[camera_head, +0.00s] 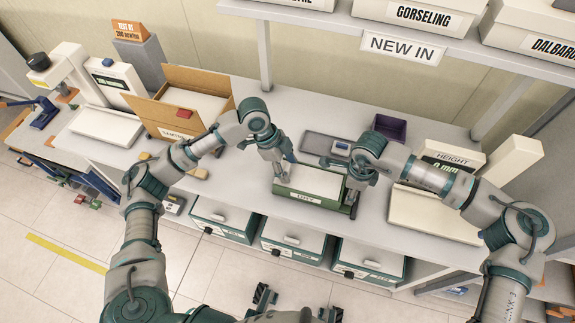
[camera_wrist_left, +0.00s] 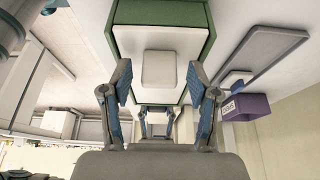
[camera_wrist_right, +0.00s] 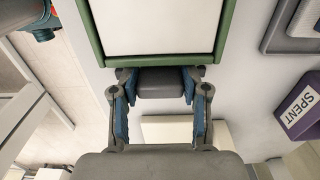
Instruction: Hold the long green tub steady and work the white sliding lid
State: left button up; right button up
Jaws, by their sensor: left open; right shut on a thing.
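The long green tub (camera_head: 289,193) stands on the grey bench with a white label on its front. Its white sliding lid (camera_head: 312,181) lies flat inside the green rim. The left wrist view shows a pale square knob (camera_wrist_left: 158,69) on the lid (camera_wrist_left: 158,38). My left gripper (camera_head: 284,177) is open at the tub's left end; its fingers (camera_wrist_left: 158,70) stand apart either side of the knob. My right gripper (camera_head: 354,186) is at the right end; in the right wrist view its fingers (camera_wrist_right: 160,82) are shut on a grey block (camera_wrist_right: 160,90) at the tub's end.
A grey tray (camera_head: 318,144) and a purple bin (camera_head: 390,127), marked SPENT in the right wrist view (camera_wrist_right: 301,106), stand behind the tub. An open cardboard box (camera_head: 190,100) is left, a white height gauge (camera_head: 430,212) right. Drawers (camera_head: 292,238) sit below the front edge.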

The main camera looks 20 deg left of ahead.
pick_arm(q)
grip_shut()
jog(key=a, duration=1)
jog(key=shift+a, duration=0.25)
grip_release()
jog(key=shift+d, duration=0.1)
